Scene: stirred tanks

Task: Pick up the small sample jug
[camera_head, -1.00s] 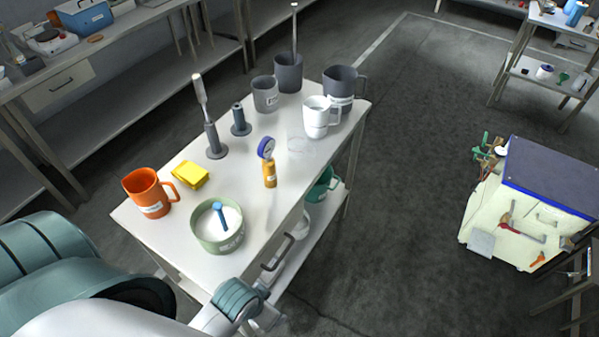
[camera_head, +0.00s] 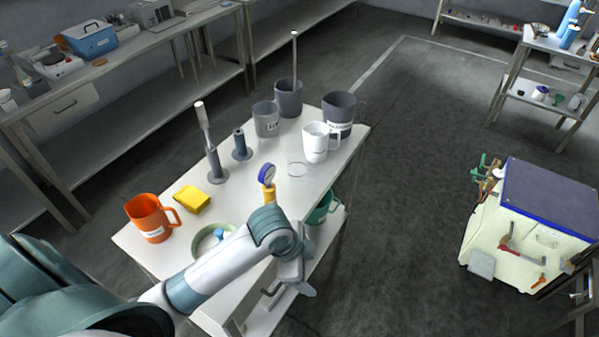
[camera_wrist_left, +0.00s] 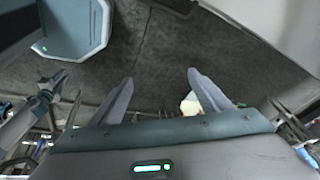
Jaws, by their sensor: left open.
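Several jugs stand on the white table (camera_head: 250,192); their labels are too small to read, so I cannot tell which is the small sample jug. A white jug (camera_head: 316,143) and a dark grey jug (camera_head: 339,114) stand at the far right end. A smaller grey vessel (camera_head: 265,120) stands left of them. An orange jug (camera_head: 149,219) stands at the near left corner. My left gripper (camera_head: 292,284) is open beside the table's near right edge, apart from these jugs. Its spread, empty fingers show in the left wrist view (camera_wrist_left: 160,92). My right gripper is out of view.
My left forearm partly hides a green bowl (camera_head: 207,243). Near it are a yellow block (camera_head: 192,199) and a blue-topped gauge (camera_head: 267,174). Upright stands (camera_head: 217,172) rise behind. A teal vessel (camera_head: 322,209) is on the lower shelf. Floor to the right is clear up to a cart (camera_head: 525,235).

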